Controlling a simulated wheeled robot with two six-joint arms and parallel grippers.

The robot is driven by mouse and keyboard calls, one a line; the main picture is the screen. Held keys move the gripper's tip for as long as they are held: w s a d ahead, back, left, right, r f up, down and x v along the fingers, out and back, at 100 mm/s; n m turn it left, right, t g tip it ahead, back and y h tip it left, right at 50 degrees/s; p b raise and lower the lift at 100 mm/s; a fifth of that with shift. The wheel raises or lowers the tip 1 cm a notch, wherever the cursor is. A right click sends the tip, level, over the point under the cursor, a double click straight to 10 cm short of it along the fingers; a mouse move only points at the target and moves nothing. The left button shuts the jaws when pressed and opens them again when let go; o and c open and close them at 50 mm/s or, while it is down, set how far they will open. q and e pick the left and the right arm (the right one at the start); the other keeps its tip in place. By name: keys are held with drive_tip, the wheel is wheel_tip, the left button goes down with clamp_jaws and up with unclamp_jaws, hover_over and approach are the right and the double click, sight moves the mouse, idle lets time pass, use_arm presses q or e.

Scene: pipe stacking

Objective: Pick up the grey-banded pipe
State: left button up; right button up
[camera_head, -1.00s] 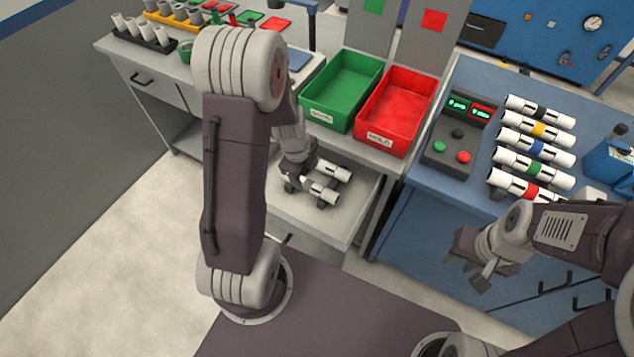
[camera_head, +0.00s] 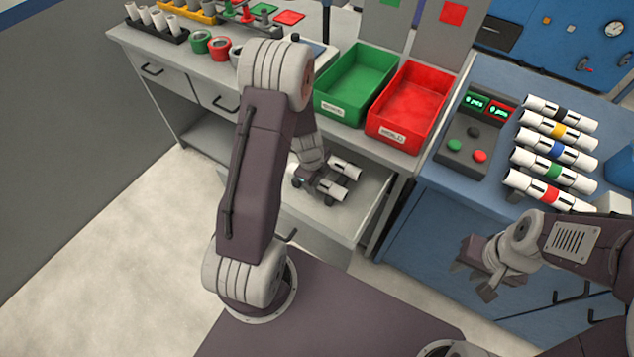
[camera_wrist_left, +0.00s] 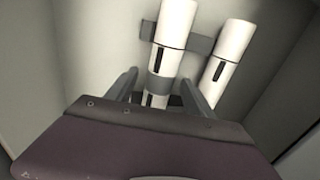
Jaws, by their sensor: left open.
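The grey-banded pipe (camera_wrist_left: 174,30) is white with a dark slot and a grey band. In the left wrist view it lies between the two fingers of my left gripper (camera_wrist_left: 160,92), which is open. A second white pipe (camera_wrist_left: 230,50) lies to its right, just outside the right finger. In the head view my left gripper (camera_head: 312,186) reaches down into an open drawer, at the two white pipes (camera_head: 346,168). The gripper partly hides them. My right gripper (camera_head: 478,276) hangs open and empty in front of the blue bench.
The open drawer (camera_head: 355,212) has raised side walls close to the pipes. Above it stand a green bin (camera_head: 350,82) and a red bin (camera_head: 412,100). Several banded pipes (camera_head: 556,147) lie on the blue bench beside a control box (camera_head: 464,140).

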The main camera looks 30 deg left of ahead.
use_arm(q)
drive_tip(key=shift+c, duration=0.3)
clamp_jaws()
wheel_tip(320, 180, up, 10)
drive_tip(key=p, duration=0.5)
drive_tip(key=shift+f, duration=0.15)
drive_tip(key=shift+r, duration=0.2)
